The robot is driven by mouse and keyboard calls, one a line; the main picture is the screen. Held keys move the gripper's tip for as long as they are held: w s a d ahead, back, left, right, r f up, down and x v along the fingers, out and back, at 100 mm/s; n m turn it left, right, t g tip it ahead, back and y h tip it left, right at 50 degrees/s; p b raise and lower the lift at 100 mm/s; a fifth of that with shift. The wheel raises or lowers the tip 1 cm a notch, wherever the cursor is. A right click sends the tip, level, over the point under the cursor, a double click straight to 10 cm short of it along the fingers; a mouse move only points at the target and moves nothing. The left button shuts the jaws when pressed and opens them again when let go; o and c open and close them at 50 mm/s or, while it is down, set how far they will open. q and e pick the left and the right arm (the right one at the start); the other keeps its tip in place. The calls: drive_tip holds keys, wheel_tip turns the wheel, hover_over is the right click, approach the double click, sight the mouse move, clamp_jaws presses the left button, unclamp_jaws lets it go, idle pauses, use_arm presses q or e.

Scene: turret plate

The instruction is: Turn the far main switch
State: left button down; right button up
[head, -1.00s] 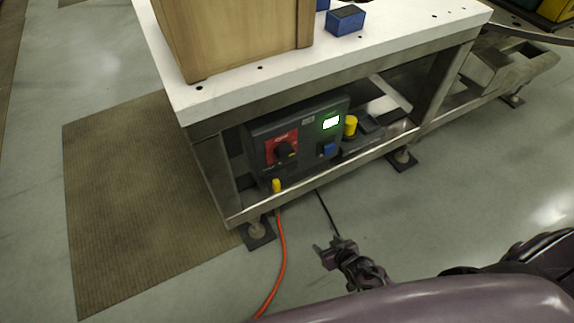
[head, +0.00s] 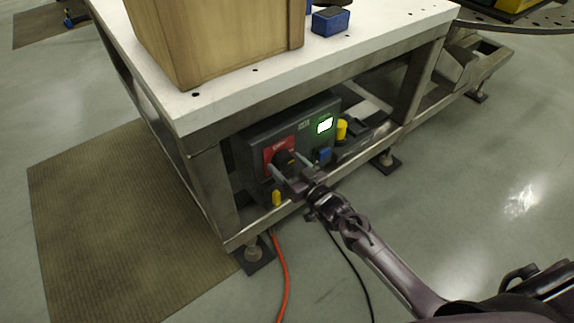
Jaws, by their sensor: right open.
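A dark control box (head: 254,143) sits on the lower shelf of the metal-framed bench. Its front carries a red plate (head: 269,152) with a black rotary switch (head: 281,158) on it, partly hidden by my gripper. A lit green-white display (head: 324,125) is on the right part of the box. My right gripper (head: 288,170) is open, its two fingers pointing at the switch from the front. I cannot tell whether the fingers touch the switch or sit just short of it. My left gripper is not in view.
The white bench top (head: 225,90) with a wooden box (head: 215,40) and a blue block (head: 330,21) overhangs the shelf. A yellow plug (head: 276,198) and an orange cable (head: 284,270) are below left of my gripper. A yellow cylinder (head: 341,130) stands right of the display.

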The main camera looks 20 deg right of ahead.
drive_tip(key=shift+w+a, duration=0.1)
drive_tip(key=shift+w, duration=0.2)
drive_tip(key=c, duration=1)
